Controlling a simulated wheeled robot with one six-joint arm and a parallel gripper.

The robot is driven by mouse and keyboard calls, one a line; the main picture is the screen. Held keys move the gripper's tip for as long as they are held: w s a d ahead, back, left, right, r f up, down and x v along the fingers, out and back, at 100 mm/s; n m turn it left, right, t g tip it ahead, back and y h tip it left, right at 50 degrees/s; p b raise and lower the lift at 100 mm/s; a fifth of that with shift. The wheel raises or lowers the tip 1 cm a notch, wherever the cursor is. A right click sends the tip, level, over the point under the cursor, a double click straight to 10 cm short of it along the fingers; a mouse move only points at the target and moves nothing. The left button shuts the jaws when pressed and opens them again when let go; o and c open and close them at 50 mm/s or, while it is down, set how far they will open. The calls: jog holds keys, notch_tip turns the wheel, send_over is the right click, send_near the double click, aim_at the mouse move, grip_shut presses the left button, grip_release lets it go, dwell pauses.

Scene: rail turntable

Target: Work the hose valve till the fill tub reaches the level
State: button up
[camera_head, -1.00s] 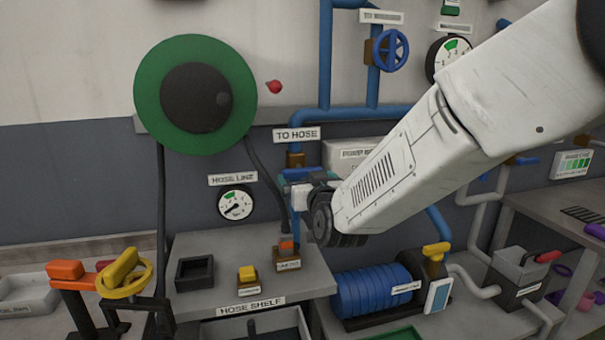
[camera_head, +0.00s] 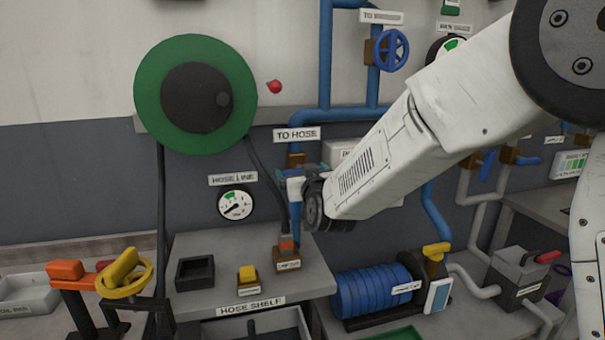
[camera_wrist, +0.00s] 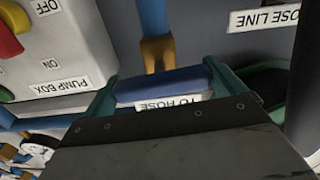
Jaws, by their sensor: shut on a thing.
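The hose valve's blue lever (camera_wrist: 160,88) lies across the wrist view, with a small "TO HOSE" label beneath it in the picture. My gripper (camera_wrist: 168,92) is shut on this lever, one green finger at each end of it. In the head view my gripper (camera_head: 290,180) is at the blue pipe below the "TO HOSE" sign (camera_head: 297,134), and my wrist hides much of the valve. The hose line gauge (camera_head: 235,205) is on the wall to the left. I cannot make out a fill tub or its level.
The hose shelf (camera_head: 225,250) is below, with a black holder (camera_head: 195,273) and yellow and orange blocks. The green hose reel (camera_head: 150,85) is at upper left. The pump box (camera_wrist: 50,50) is close to my gripper. A blue coil (camera_head: 370,292) stands at lower right.

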jog(key=n, duration=0.2)
jog(key=shift+n, duration=0.4)
jog(key=o, duration=0.6)
jog(key=shift+v, duration=3.9)
